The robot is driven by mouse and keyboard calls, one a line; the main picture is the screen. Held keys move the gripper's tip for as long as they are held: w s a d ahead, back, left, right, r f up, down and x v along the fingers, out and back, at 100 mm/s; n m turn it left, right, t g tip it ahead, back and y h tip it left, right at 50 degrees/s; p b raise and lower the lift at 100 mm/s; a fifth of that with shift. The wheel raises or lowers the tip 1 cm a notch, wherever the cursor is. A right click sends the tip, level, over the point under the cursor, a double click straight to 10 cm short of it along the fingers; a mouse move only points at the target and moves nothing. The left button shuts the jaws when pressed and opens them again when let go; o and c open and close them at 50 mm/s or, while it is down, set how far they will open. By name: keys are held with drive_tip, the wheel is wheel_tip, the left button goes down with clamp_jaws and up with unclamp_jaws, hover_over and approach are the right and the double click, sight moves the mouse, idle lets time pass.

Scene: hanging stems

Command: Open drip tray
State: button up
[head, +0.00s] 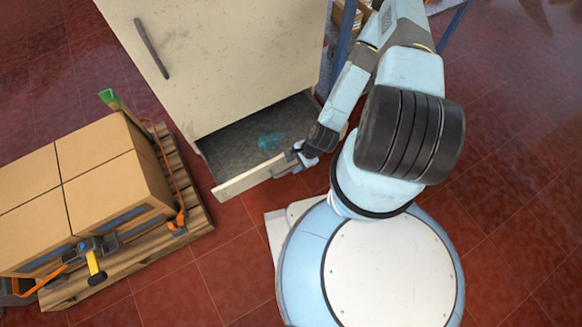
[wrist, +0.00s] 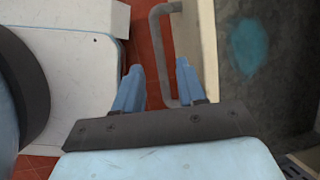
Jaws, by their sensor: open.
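The drip tray (head: 238,183) is a shallow drawer at the foot of a cream cabinet (head: 225,65), and it is pulled out. Its dark grey floor has a blue-green stain (head: 271,140), which also shows in the wrist view (wrist: 249,45). My gripper (head: 306,157) is at the right part of the tray's front. In the wrist view my gripper (wrist: 158,78) is open, with its two blue fingers pointing toward the grey bar handle (wrist: 161,52). The handle's bar lies between the fingertips or just beyond them; I cannot tell if they touch it.
A wooden pallet (head: 190,190) with cardboard boxes (head: 115,175) and orange straps stands left of the tray. A blue-legged rack (head: 343,40) stands right of the cabinet. Red tiled floor (head: 235,265) is clear in front of the tray.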

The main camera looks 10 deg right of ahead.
drive_tip(key=v, duration=0.9)
drive_tip(key=shift+d+r, duration=0.1)
idle(0.3)
